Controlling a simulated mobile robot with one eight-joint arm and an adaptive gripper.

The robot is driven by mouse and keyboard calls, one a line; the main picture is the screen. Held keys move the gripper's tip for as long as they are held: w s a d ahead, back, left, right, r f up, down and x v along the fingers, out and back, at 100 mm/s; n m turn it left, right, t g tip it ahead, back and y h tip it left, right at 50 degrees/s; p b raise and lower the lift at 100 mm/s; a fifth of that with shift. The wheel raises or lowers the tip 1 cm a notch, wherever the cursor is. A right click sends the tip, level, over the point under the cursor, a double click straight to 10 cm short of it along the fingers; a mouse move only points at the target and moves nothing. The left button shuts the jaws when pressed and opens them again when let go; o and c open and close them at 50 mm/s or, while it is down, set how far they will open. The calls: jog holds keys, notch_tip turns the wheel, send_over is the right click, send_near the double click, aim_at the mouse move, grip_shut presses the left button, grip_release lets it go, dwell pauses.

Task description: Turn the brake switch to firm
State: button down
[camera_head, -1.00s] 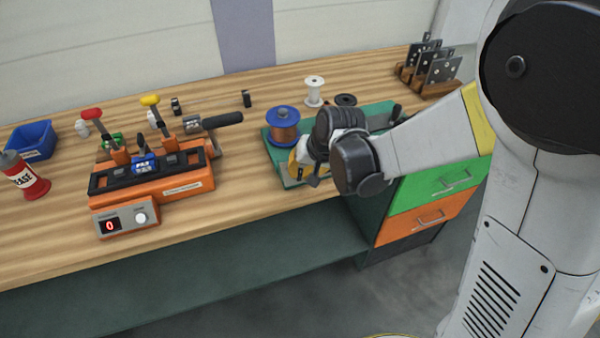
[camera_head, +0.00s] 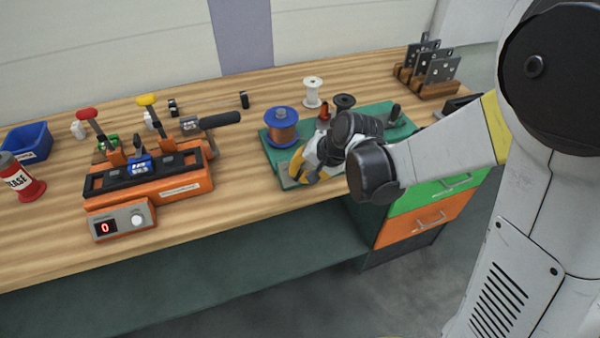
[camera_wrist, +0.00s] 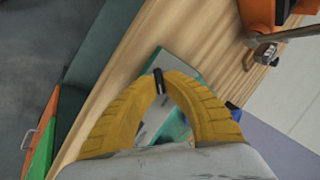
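My gripper (camera_head: 296,175) has yellow fingers and hangs over the front left part of a green board (camera_head: 281,160) on the bench. In the wrist view its fingertips (camera_wrist: 160,81) meet, with a narrow dark piece at the tips; I cannot tell whether this is fingertip pads or a held knob. A pale grey plate (camera_wrist: 184,66) lies on the board just beyond the fingertips. I cannot make out the brake switch or its markings; my fingers and wrist cover that area. A copper-wire spool with blue flanges (camera_head: 282,128) stands behind my gripper, on the board.
An orange machine (camera_head: 180,187) with red and yellow levers and a black handle stands left, its display reading 0. A white spool (camera_head: 313,92) and a dark spool (camera_head: 343,103) stand behind the board. Bare wood lies between machine and board. Drawers (camera_head: 415,222) are below.

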jog(key=c, duration=1.5)
grip_release()
jog(key=shift+r, duration=0.1)
jog(key=v, duration=1.1)
jog(key=shift+d+r, duration=0.15)
jog(key=shift+r, duration=0.2)
jog(key=shift+s, duration=0.1)
jog(key=s+d+r+n+t+h, duration=0.2)
jog(key=s+d+r+n+h, duration=0.1)
jog(key=s+d, duration=0.7)
jog(key=s+n+h, duration=0.1)
jog(key=s, duration=0.2)
jog(key=shift+s+d+n+h, duration=0.2)
jog(key=shift+n+h, duration=0.1)
jog(key=shift+h, duration=0.1)
